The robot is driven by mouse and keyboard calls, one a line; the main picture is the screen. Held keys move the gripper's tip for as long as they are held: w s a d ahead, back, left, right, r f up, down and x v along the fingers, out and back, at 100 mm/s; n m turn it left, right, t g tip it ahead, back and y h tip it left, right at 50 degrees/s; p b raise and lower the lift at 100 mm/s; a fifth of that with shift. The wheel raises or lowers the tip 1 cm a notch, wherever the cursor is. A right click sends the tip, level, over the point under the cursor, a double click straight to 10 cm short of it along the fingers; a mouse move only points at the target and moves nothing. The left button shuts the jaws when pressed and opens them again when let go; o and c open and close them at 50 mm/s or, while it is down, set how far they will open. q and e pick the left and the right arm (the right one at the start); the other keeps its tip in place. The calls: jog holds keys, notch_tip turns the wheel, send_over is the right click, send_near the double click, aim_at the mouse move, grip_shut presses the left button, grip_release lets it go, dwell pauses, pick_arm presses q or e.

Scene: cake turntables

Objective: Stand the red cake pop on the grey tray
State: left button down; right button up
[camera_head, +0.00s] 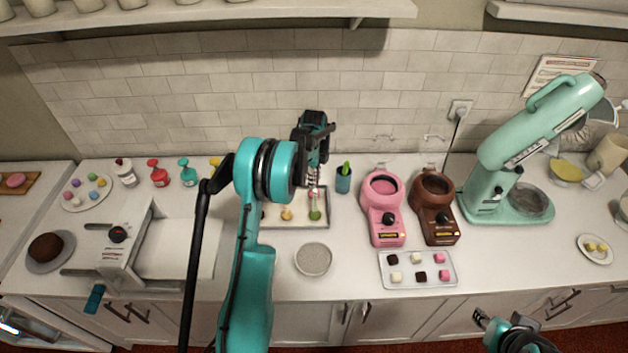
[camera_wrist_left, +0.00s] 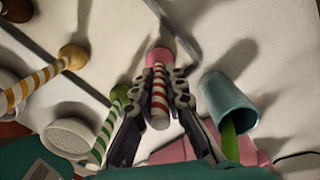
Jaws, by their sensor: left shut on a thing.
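My left gripper (camera_head: 313,182) is shut on the red-and-white striped stick (camera_wrist_left: 159,95) of the red cake pop, stick up and ball down. The pinkish-red ball (camera_wrist_left: 161,57) shows in the left wrist view; in the head view it is hard to make out. The grey tray (camera_head: 270,221) lies under and around my gripper. On it stand a tan cake pop (camera_head: 286,214) and a green cake pop (camera_head: 315,215). I cannot tell whether the red ball touches the tray. My right gripper (camera_head: 482,317) shows partly at the lower right.
A teal cup (camera_head: 343,182) with a green item stands just right of the tray. A pink warmer (camera_head: 384,214) and a brown warmer (camera_head: 436,208) stand further right. A round bowl of pale grains (camera_head: 313,260) is in front. A white slab machine (camera_head: 125,245) is at left.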

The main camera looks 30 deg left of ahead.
pick_arm(q)
jog(key=c, duration=1.5)
grip_release()
